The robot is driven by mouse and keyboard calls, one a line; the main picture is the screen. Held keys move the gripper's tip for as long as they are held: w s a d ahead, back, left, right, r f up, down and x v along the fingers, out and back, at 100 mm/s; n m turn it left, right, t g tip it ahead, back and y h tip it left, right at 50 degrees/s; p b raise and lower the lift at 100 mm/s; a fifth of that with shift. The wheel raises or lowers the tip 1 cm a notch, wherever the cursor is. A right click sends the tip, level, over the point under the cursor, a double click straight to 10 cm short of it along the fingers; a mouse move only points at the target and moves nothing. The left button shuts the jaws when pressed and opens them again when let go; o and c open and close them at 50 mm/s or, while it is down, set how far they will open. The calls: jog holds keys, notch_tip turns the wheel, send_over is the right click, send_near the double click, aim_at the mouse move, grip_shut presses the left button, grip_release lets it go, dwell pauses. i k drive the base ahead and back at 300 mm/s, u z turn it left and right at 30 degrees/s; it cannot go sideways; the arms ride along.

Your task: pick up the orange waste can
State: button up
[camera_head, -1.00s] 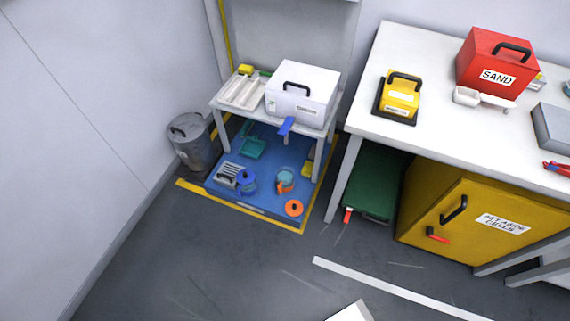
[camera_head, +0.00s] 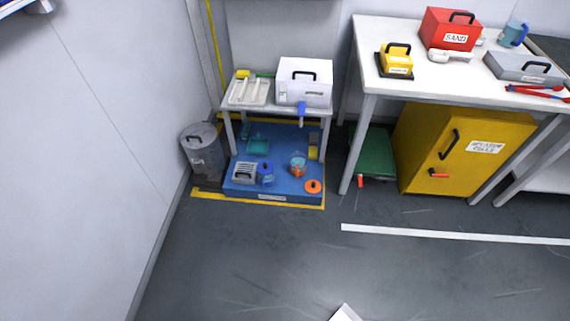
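Two things with orange stand on the blue platform (camera_head: 285,185) under the small white table. One is a small can-like container (camera_head: 298,170), orange low down and light blue above, at the middle right. The other is a round orange lid-like piece (camera_head: 313,187) with a dark centre, at the front right corner. I cannot tell for sure which is the orange waste can. A blue container (camera_head: 266,174) stands to their left. My gripper is not in view; only a white corner shows at the bottom edge, which I cannot identify.
A grey lidded bin (camera_head: 203,150) stands by the left wall. The small table (camera_head: 235,109) carries a white box (camera_head: 304,82) and overhangs the platform. A large white table (camera_head: 440,80) and yellow cabinet (camera_head: 462,150) stand right. The grey floor (camera_head: 270,260) in front is clear.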

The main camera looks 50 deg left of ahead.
aim_at(298, 159)
jog(key=u, duration=0.1)
jog(key=k, duration=0.8)
jog(key=u, duration=0.85)
jog(key=i, duration=1.9)
jog(key=z, duration=0.1)
